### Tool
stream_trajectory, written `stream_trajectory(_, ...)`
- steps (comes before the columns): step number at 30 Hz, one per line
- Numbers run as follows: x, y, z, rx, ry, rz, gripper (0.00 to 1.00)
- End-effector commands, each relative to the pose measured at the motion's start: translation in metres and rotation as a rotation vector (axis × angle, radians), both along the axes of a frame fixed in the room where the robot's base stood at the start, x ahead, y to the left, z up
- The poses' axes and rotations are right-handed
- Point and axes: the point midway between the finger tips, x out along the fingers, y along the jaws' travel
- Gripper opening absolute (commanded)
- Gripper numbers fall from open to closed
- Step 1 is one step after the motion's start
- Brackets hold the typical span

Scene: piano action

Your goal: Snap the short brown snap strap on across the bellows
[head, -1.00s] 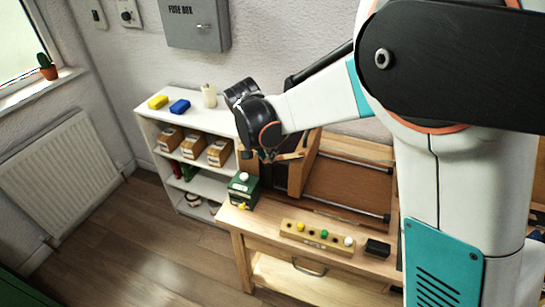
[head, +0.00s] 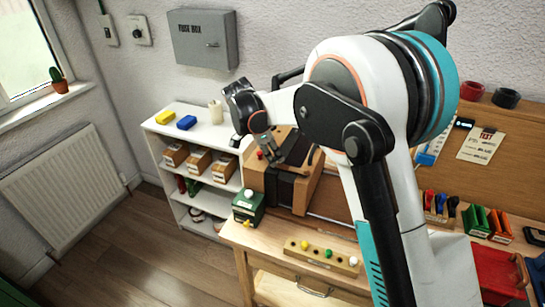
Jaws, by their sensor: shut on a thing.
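The bellows (head: 280,190) show as a dark band between wooden boards on the left end of the workbench. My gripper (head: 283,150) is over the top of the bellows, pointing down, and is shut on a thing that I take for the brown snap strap. A short brown strip (head: 312,154) shows beside the fingers at the upper right edge of the bellows. The fingers and dark parts around them hide most of the strap. I cannot tell whether either end is snapped on.
A green box with a white knob (head: 249,204) stands left of the bellows. A wooden strip with coloured knobs (head: 320,254) lies at the front of the workbench (head: 252,238). A white shelf (head: 158,127) stands behind at left.

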Motion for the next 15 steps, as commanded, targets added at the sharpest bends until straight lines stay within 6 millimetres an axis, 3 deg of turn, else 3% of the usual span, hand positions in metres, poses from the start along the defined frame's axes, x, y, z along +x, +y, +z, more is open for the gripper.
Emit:
stream_trajectory(13, 0.0019, -0.0008, -0.0009, 0.001, -0.002, -0.011, 0.00)
stream_trajectory(14, 0.0020, -0.0009, -0.0008, 0.001, -0.003, -0.011, 0.20)
stream_trajectory(15, 0.0020, -0.0009, -0.0008, 0.001, -0.003, -0.011, 0.29)
